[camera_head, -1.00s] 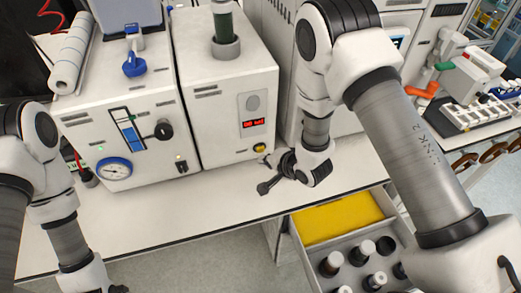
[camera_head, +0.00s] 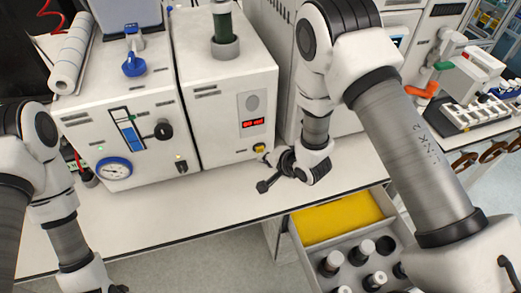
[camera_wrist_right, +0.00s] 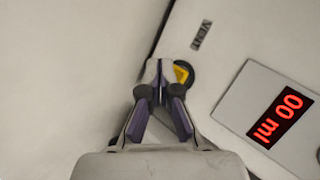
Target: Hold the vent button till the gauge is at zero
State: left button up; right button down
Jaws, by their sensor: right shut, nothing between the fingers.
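The vent button (camera_head: 259,148) is a small yellow button low on the right front panel of the white cabinet. In the right wrist view, the button (camera_wrist_right: 182,73) is yellow in a dark ring, below the label VENT, partly hidden by my fingers. My right gripper (camera_wrist_right: 161,70) is shut and empty, its tips at the button's edge; I cannot tell whether they press it. The gauge (camera_head: 114,168) is a round white dial with a blue rim at lower left; its needle is too small to read. My left gripper (camera_head: 118,289) barely shows at the bottom edge.
A red display (camera_head: 254,123) sits above the button and reads "00 ml" in the right wrist view. An open drawer (camera_head: 308,258) with a yellow section and several bottles stands below the bench at right. The white bench top (camera_head: 190,214) before the cabinet is clear.

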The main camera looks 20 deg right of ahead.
jog(key=shift+w, duration=0.1)
dwell(0.4)
jog(key=shift+w, duration=0.35)
jog(key=shift+w, duration=0.4)
dwell(1.3)
jog(key=shift+s+p, duration=0.4)
jog(key=shift+s, duration=0.45)
jog(key=shift+s+d+p, duration=0.1)
jog(key=shift+s+p, duration=0.25)
jog(key=shift+s, duration=2.15)
